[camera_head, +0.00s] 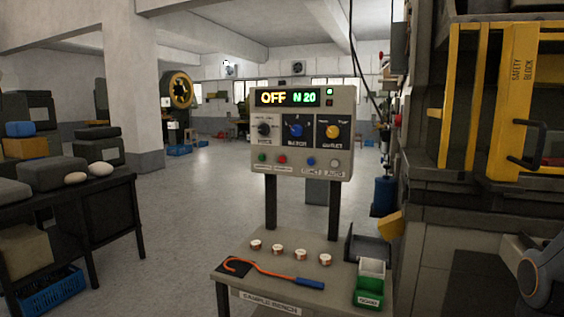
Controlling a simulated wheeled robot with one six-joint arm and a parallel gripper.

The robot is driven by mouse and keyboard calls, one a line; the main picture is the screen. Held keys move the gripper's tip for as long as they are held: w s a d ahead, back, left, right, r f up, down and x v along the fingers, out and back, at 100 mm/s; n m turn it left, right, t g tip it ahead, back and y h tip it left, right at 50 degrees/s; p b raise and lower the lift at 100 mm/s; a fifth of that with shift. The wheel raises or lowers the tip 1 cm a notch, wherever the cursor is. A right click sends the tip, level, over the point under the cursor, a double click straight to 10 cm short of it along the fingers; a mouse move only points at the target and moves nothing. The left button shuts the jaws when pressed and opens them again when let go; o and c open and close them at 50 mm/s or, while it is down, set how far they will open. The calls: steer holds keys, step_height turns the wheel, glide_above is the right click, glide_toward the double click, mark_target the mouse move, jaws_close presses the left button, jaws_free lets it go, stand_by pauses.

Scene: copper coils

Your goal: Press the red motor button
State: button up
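The red button (282,159) is small and round, on the lower left of the pale control panel (342,130). A green button (262,157) sits just left of it, with a label strip too small to read below them. The panel's display (287,98) reads "OFF" and "N 20". My gripper is not in view. A grey and blue part at the lower right edge looks like a link of my arm, apart from the panel. Nothing covers the red button.
A blue button (311,162) and knobs share the panel. Below, the sample bench (312,248) holds several small coils, an orange tool with blue handle (290,276) and a green box (370,285). A yellow-framed machine (515,90) stands right; a dark table (108,186), left. Open floor lies between.

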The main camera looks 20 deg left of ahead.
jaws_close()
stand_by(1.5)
